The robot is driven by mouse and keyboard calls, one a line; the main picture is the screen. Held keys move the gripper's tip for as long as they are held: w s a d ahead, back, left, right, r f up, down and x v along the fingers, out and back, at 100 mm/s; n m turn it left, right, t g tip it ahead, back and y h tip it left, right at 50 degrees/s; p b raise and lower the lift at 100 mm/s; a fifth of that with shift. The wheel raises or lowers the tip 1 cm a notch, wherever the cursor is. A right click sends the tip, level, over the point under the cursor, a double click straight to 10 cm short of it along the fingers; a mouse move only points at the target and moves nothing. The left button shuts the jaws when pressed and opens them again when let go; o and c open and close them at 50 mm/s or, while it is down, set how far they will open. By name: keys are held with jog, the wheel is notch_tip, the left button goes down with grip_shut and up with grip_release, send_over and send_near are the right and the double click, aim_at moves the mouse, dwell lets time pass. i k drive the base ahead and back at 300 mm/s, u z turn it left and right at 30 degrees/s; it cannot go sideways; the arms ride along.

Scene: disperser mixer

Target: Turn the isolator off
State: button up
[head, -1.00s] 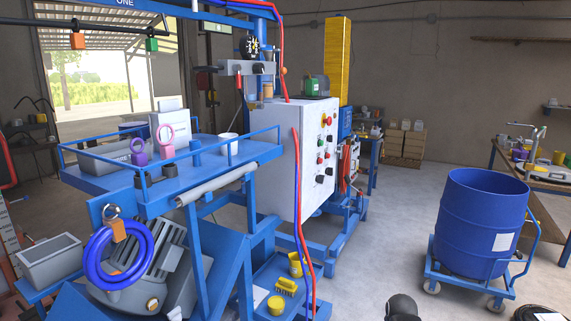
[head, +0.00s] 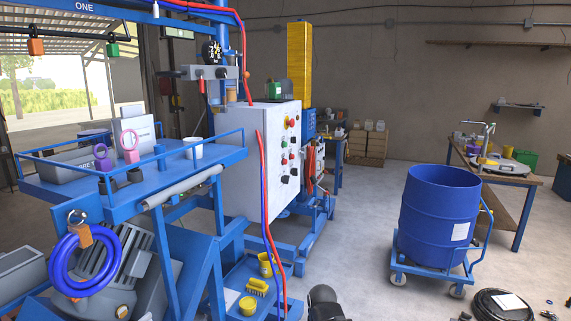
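A pale grey control cabinet (head: 240,165) stands on the blue machine frame near the middle of the head view. Its front is seen at an angle. A red knob with yellow (head: 291,123) sits near the top of that front and looks like the isolator; its exact position is too small to read. Several red, green and black buttons and knobs (head: 285,160) lie below it. A dark rounded part, apparently of my arm, shows at the bottom edge, well in front of and below the cabinet. My gripper's fingers are not in view.
A blue drum (head: 438,215) stands on a wheeled trolley to the right. A black coiled cable (head: 500,305) lies at lower right. Floor between cabinet and drum is clear.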

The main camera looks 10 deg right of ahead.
aim_at(284, 180)
jog(key=z, duration=0.8)
jog(key=i, duration=1.45)
jog(key=u, duration=1.75)
